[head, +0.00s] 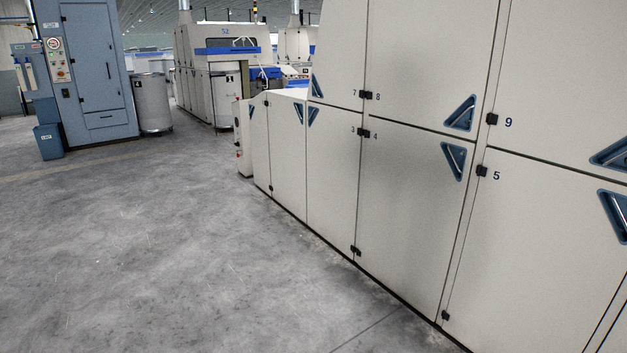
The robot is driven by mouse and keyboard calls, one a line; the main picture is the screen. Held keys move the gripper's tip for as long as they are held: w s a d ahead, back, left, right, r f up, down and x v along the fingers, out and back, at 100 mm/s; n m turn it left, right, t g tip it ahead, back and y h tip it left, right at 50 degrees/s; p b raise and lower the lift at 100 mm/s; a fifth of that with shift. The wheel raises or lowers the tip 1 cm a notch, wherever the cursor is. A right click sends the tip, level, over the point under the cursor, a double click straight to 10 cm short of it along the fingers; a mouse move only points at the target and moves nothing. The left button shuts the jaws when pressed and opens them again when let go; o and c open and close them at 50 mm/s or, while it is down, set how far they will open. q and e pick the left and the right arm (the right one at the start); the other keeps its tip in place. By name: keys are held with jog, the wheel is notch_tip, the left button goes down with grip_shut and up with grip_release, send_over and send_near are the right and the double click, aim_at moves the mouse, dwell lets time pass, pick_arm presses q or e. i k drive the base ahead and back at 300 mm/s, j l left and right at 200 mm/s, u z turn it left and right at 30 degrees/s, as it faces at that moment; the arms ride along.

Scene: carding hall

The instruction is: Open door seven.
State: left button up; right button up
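Door seven (338,52) is a cream upper panel on the long machine at the right. The dark number 7 (354,93) is at its lower right corner, beside a black fitting (366,95) on the seam with door eight. A blue triangular recessed handle (318,87) sits at its lower left corner. The door looks shut, flush with its neighbours. Its top is cut off by the picture's edge. Neither of my grippers is in view.
Door eight (425,55) is right of door seven, door three (335,150) below it, and door four (410,190) below right. Open grey concrete floor (170,240) lies left of the machine. A blue cabinet (100,75) and metal can (153,103) stand farther back.

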aim_at(337, 78)
jog(key=i, duration=3.05)
